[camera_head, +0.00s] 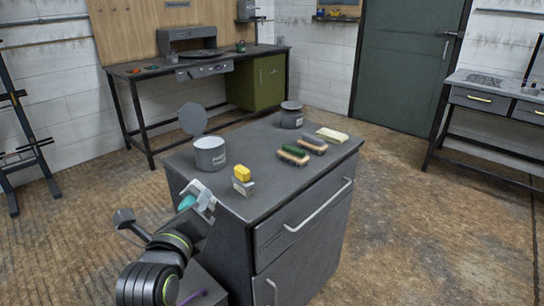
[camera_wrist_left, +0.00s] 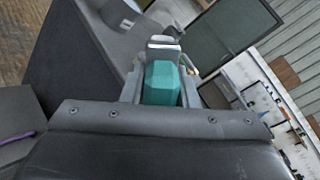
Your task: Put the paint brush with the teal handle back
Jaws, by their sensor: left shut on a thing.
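My left gripper (camera_head: 204,198) is at the front left edge of the dark cabinet (camera_head: 262,140). It is shut on the paint brush with the teal handle (camera_head: 187,203). In the left wrist view the teal handle (camera_wrist_left: 161,84) lies between the fingers, with a pale metal-looking part (camera_wrist_left: 163,42) beyond it. My right gripper is not in view.
On the cabinet top are a yellow-topped block (camera_head: 242,174), a green-topped brush (camera_head: 293,156), a purplish one (camera_head: 312,146), a pale block (camera_head: 332,135) and a lidded can (camera_head: 291,116). A workbench (camera_head: 150,67) stands behind; another bench (camera_head: 490,100) is at right. The cabinet's middle front is clear.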

